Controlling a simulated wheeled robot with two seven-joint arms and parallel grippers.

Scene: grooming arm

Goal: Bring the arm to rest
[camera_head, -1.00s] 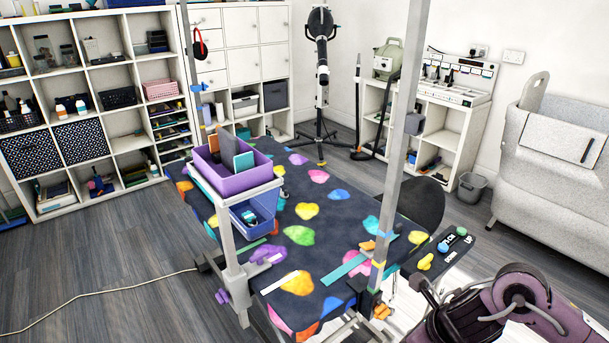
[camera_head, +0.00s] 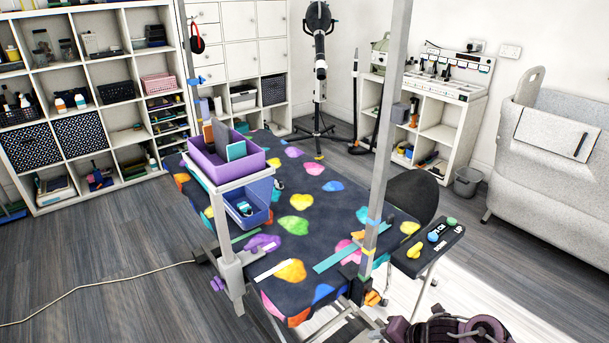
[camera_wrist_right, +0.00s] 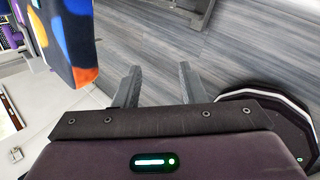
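The grooming table (camera_head: 335,238) has a dark top with bright coloured blobs and stands in the middle of the head view. A grey upright post (camera_head: 390,130) rises at its right side, with coloured clips low on it. A second post (camera_head: 222,235) stands at its left near side. My right arm (camera_head: 450,331) shows only at the bottom right edge of the head view, beyond the table's near right corner. In the right wrist view my right gripper (camera_wrist_right: 159,86) has its fingers apart with nothing between them, above the floor. My left gripper is not in view.
A purple bin (camera_head: 222,172) and a blue bin (camera_head: 248,207) sit by the left post. Floor at left is clear except a cable (camera_head: 90,288).

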